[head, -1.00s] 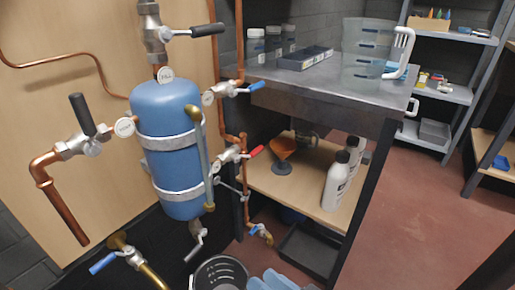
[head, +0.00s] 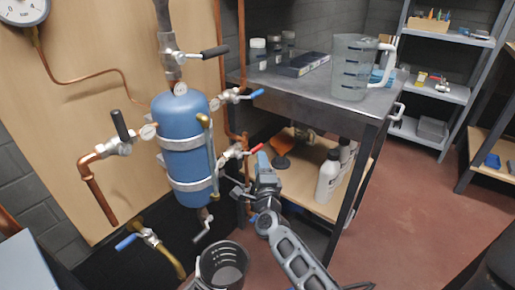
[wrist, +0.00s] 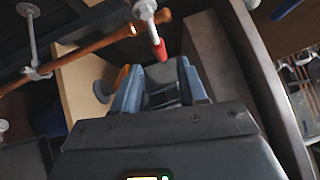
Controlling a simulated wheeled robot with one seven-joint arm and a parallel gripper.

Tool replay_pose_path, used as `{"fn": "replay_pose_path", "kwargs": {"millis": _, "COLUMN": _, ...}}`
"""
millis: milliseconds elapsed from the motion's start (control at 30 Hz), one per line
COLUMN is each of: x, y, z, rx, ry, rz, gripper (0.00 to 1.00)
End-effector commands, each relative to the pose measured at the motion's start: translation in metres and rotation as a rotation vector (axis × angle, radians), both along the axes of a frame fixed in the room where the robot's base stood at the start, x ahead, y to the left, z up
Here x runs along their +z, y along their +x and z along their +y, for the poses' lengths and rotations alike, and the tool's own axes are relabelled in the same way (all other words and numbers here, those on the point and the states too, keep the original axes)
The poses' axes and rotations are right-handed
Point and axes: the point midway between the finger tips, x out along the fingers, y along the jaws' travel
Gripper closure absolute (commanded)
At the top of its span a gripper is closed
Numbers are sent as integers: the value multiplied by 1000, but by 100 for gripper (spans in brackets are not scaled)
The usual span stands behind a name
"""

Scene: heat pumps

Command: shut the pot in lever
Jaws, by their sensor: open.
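The blue pot (head: 187,150) is mounted upright on the wooden panel, with several lever valves and round tags around it. I cannot read the tags, so I cannot tell which lever is the pot in lever. A red lever (head: 254,150) on the copper pipe at right slants up to the right; a blue lever (head: 257,93) is above it. Black levers are at the top (head: 215,51) and left (head: 121,125). My gripper (head: 254,176) is beside the red lever. In the wrist view, the red lever's tip (wrist: 160,50) shows ahead between the open, empty fingers (wrist: 160,75).
A grey steel bench (head: 320,88) with a clear jug (head: 355,65) stands close to the right of my gripper. White bottles (head: 328,178) stand on its lower shelf. A black bucket (head: 222,266) is on the floor below. Copper pipes (wrist: 90,50) run close by the gripper.

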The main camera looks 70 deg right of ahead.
Motion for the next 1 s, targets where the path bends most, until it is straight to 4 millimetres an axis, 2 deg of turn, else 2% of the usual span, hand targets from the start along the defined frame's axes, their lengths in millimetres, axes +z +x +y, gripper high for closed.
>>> {"fn": "replay_pose_path", "kwargs": {"millis": 300, "x": 7, "y": 24, "z": -39, "rx": 0, "ry": -4, "rz": 0, "gripper": 58}}
{"fn": "replay_pose_path", "kwargs": {"millis": 500, "x": 9, "y": 34, "z": -57, "rx": 1, "ry": -3, "rz": 3, "gripper": 58}}
{"fn": "replay_pose_path", "kwargs": {"millis": 867, "x": 10, "y": 37, "z": -60, "rx": 2, "ry": -3, "rz": 3, "gripper": 58}}
{"fn": "replay_pose_path", "kwargs": {"millis": 1000, "x": 10, "y": 37, "z": -60, "rx": 2, "ry": -3, "rz": 3, "gripper": 72}}
